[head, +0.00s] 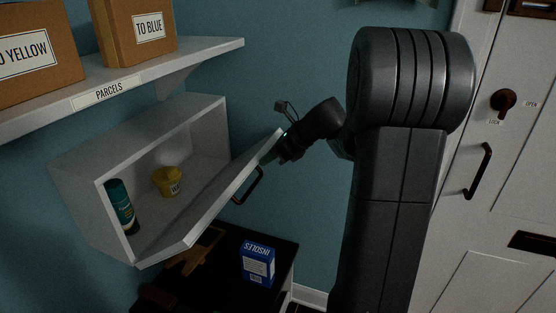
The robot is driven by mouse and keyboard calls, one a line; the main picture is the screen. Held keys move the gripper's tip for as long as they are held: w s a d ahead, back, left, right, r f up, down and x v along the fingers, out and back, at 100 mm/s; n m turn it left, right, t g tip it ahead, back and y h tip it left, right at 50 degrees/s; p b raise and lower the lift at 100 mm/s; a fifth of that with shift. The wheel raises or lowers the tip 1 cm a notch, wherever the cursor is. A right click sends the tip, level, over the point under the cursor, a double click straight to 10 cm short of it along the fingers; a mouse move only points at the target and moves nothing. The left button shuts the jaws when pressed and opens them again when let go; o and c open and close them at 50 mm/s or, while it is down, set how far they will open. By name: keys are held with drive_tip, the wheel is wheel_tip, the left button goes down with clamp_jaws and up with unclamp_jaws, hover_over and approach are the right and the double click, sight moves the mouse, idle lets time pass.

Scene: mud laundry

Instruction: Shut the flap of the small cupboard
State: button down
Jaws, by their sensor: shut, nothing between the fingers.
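The small white cupboard (82,167) is on the blue wall at the left, with its front open. Its flap (222,197) is tilted outward, standing partly open, with a dark bar handle (249,186) on its outer face. My gripper (277,153) is shut and empty, at the upper right end of the flap. Its fingertips are partly hidden there, and I cannot tell whether they touch the flap. Inside the cupboard are a dark green can (120,206) and a yellow tub (168,181).
A shelf marked "PARCELS" (205,54) with cardboard boxes (140,30) hangs above the cupboard. Below is a dark bench top (220,287) with a blue "INSOLES" box (258,264) and a brown wooden item (196,256). A white door (455,235) with a dark handle (479,171) is at the right.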

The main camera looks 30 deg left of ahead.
drive_tip(key=a+r+p, duration=0.1)
drive_tip(key=a+r, duration=0.1)
drive_tip(key=a+r+p, duration=0.4)
drive_tip(key=shift+s+r, duration=0.3)
drive_tip(key=shift+s, duration=0.05)
drive_tip(key=a+r+p, duration=0.3)
drive_tip(key=a+p, duration=0.2)
drive_tip(key=a, duration=0.3)
drive_tip(key=shift+s, duration=0.45)
drive_tip(key=shift+f, duration=0.15)
